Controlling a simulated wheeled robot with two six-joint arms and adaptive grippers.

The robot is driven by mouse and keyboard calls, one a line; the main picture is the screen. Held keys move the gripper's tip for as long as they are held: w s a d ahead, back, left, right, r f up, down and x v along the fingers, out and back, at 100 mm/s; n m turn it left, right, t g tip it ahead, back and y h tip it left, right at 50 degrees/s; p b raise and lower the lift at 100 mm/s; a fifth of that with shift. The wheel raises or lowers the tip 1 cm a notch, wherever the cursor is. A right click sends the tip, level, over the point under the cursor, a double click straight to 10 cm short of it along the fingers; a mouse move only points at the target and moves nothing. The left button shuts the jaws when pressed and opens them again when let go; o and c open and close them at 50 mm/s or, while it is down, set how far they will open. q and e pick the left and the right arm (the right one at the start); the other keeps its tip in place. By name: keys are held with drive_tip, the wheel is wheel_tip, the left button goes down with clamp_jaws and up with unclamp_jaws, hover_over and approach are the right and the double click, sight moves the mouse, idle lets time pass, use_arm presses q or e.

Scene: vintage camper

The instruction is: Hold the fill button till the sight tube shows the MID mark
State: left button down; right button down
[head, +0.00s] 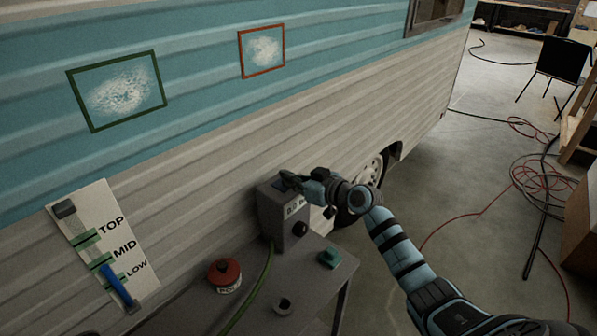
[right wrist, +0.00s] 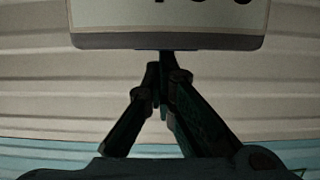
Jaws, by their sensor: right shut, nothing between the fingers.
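The sight tube (head: 118,287) is on a white panel (head: 88,205) at the left, with green bands lettered TOP, MID and LOW. Its blue column rises past LOW, and its upper end is at or just under the MID band (head: 101,262). A grey control box (head: 272,215) stands on the bench. My right gripper (head: 287,179) is shut and empty, its fingertips at the box's top. It also shows in the right wrist view (right wrist: 162,62), the fingertips at the box's edge. The fill button is mostly hidden by the fingers; I cannot tell whether it is pressed. My left gripper is out of view.
On the bench (head: 253,308) are a red-topped round container (head: 225,274), a green hose (head: 250,298), a small teal block (head: 329,258) and a dark ring (head: 284,306). The camper wall (head: 200,180) rises right behind. Cables (head: 525,175) and a chair (head: 562,62) are at the right.

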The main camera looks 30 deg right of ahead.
wheel_tip(320, 180, up, 4)
drive_tip(key=p, duration=0.4)
drive_tip(key=shift+s+d+r, duration=0.1)
drive_tip(key=shift+d+r, duration=0.05)
drive_tip(key=shift+r, duration=0.1)
drive_tip(key=v, duration=0.9)
drive_tip(key=shift+s+f, duration=0.15)
drive_tip(key=shift+s, duration=0.2)
